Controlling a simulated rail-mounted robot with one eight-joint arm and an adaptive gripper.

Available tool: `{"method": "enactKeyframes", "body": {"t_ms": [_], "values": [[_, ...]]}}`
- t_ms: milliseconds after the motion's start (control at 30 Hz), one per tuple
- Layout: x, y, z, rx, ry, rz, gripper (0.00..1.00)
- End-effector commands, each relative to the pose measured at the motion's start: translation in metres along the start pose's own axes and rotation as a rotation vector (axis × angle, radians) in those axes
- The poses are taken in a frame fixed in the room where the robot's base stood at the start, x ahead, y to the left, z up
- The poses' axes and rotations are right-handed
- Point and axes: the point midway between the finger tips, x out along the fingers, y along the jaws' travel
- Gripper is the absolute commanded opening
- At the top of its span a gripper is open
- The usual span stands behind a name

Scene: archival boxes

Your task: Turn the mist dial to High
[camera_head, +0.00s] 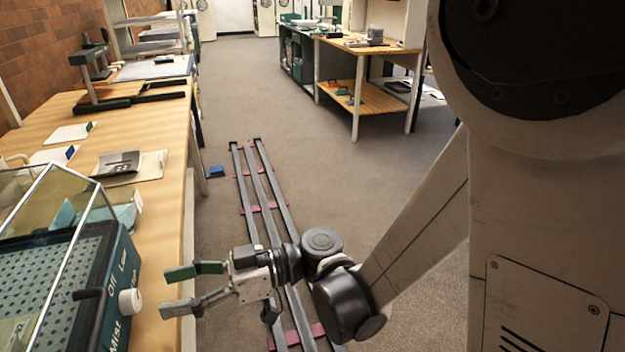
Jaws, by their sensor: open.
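The mist dial (131,301) is a white round knob on the front of a dark teal box (118,262) at the lower left.
The box has a clear cover (62,190) over a perforated tray (45,285) and a black handle (90,294) near the dial. It stands on a wooden bench (160,220) with papers and a dark tray. Rails (262,190) run along the floor; a second bench (355,105) stands behind.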

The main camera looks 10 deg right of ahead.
Motion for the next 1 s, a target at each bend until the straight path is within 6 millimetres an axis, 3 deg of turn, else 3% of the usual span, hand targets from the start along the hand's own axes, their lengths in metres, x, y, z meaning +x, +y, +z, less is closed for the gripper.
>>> {"method": "enactKeyframes", "body": {"t_ms": [500,1000], "values": [[-0.084,0.001,-0.001,0.002,0.001,0.005,0.49],[-0.097,0.008,-0.033,0.229,-0.207,0.188,0.49]]}}
